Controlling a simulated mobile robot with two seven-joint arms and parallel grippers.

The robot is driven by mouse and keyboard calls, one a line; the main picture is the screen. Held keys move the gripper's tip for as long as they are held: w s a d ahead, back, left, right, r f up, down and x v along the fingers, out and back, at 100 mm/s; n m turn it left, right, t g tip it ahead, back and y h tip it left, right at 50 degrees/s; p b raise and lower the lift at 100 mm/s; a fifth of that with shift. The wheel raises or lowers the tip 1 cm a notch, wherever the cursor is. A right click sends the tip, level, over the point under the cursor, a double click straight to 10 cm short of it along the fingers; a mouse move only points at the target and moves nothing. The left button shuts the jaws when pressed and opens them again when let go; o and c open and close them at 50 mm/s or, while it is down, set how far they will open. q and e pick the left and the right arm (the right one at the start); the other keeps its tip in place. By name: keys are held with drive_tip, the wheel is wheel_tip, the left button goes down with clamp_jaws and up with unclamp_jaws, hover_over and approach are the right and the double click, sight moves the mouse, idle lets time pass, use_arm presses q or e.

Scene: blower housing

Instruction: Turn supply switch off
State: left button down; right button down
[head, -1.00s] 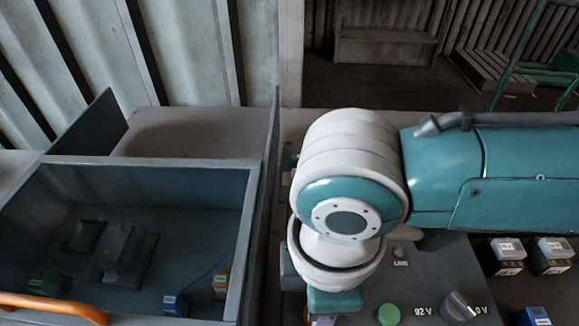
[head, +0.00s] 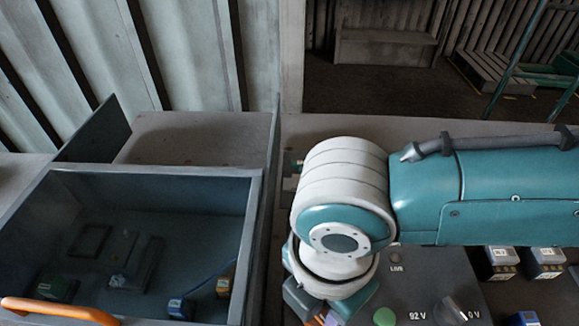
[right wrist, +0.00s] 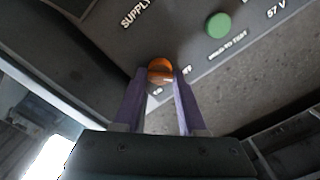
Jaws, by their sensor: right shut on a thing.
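The supply switch, an orange knob (right wrist: 160,70), is on the dark panel (right wrist: 215,50) in the right wrist view, near the lettering "SUPPLY". Small lettering ending in "FF" shows beside it. My right gripper (right wrist: 160,82) has its two purple fingers shut on the knob, one on each side. My left gripper is not in view.
A green button (right wrist: 218,25) is beside the switch. The head view shows a grey knob (head: 449,311) by "92 V", a small "LIVE" lamp (head: 394,257) and battery-like blocks (head: 500,262) to the right. A grey open bin (head: 150,166) with several parts stands left.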

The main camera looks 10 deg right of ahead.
drive_tip(key=shift+a, duration=0.1)
idle(0.4)
drive_tip(key=shift+c, duration=2.3)
unclamp_jaws()
wheel_tip(320, 180, up, 10)
drive_tip(key=shift+p, duration=0.45)
